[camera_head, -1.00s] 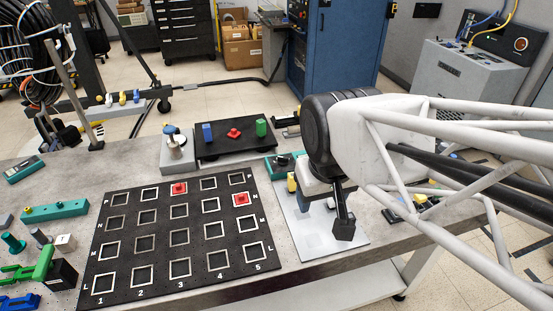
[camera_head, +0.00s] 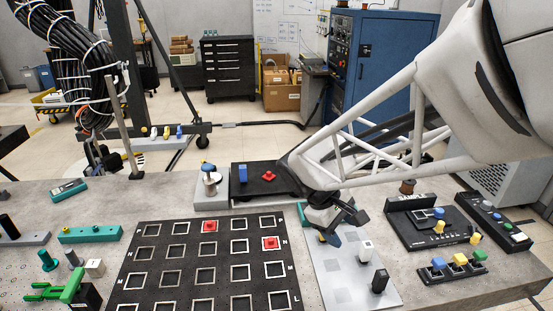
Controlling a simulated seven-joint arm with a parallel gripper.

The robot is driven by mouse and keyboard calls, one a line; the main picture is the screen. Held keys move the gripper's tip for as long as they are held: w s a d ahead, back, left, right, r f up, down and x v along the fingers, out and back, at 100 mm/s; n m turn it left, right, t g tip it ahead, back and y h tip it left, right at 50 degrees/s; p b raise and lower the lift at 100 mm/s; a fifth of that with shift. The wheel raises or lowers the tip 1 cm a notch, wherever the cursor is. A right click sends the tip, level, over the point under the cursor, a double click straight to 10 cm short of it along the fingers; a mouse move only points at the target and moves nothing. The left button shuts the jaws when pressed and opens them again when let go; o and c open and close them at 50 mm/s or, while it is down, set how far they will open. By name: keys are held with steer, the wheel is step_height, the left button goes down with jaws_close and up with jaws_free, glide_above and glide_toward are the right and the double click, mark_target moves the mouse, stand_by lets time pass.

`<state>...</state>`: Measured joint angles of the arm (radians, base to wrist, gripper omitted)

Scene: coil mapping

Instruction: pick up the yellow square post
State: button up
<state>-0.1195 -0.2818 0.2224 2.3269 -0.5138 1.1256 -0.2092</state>
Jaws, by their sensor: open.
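My gripper (camera_head: 345,229) is open, above the back part of a light grey plate (camera_head: 333,292) right of the black grid board. Its dark fingers are spread apart. No yellow square post can be made out on the plate now; the gripper covers the back of the plate, where a yellow post showed earlier. A white post (camera_head: 366,251) and a black post (camera_head: 380,281) stand on the plate in front of the gripper and to its right. I cannot tell whether the fingers are around the yellow post or above it.
The grid board (camera_head: 223,257) carries two red pieces (camera_head: 209,226), (camera_head: 270,243). A black tray (camera_head: 250,193) behind holds blue and red pieces. At right are a black panel with knobs (camera_head: 425,232) and a rack of coloured blocks (camera_head: 450,270). Green clamps (camera_head: 60,287) lie at front left.

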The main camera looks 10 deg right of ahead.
steer(key=w+a+f+n+h, duration=0.1)
steer(key=w+f+n+h, duration=0.3)
steer(key=w+f, duration=0.3)
steer(key=w+a+f+n+t+h, duration=0.1)
steer(key=w+a+f+n+h, duration=0.1)
steer(key=w+f+n+h, duration=0.2)
steer(key=w+f+n, duration=0.3)
steer(key=w, duration=0.3)
steer(key=shift+w+a+f, duration=0.25)
steer(key=shift+a+f, duration=0.05)
steer(key=shift+f, duration=0.05)
steer(key=shift+d, duration=0.15)
steer(key=shift+x, duration=1.15)
steer(key=shift+w+d, duration=0.1)
steer(key=shift+d, duration=0.05)
steer(key=shift+w+x, duration=0.15)
steer(key=shift+x, duration=1.1)
steer(key=shift+w+x, duration=0.1)
steer(key=shift+x, duration=1.15)
steer(key=c, duration=1)
